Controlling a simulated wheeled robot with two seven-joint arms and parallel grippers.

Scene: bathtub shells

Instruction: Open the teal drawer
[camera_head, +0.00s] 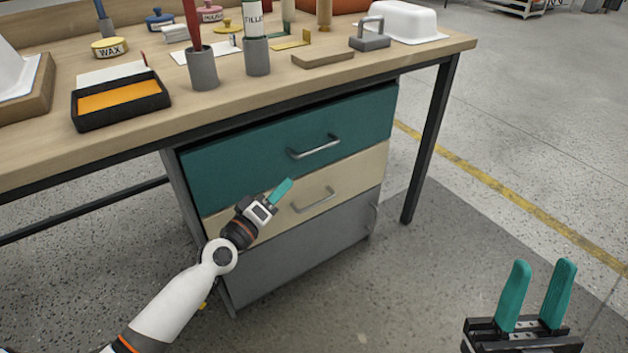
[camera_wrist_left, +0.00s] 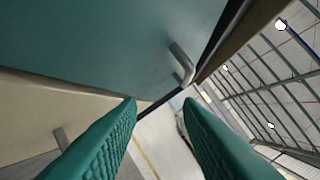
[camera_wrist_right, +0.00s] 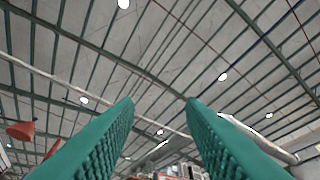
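The teal drawer (camera_head: 290,142) is the top one of a three-drawer cabinet under the workbench. Its front looks flush with the drawers below. Its metal bar handle (camera_head: 314,148) is bare. My left gripper (camera_head: 283,192) is in front of the cabinet, below and left of that handle. In the left wrist view the gripper (camera_wrist_left: 160,103) is open and empty, with the teal drawer (camera_wrist_left: 110,40) and its handle (camera_wrist_left: 182,64) beyond the fingertips. My right gripper (camera_head: 543,265) is open, empty and pointing up, away from the cabinet at lower right.
The cream drawer (camera_head: 352,175) with its own handle and the grey drawer (camera_head: 300,255) are below. The workbench top (camera_head: 250,95) overhangs the cabinet and carries a black tray (camera_head: 120,98), grey cups and tools. A dark table leg (camera_head: 430,140) stands right. Floor to the right is clear.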

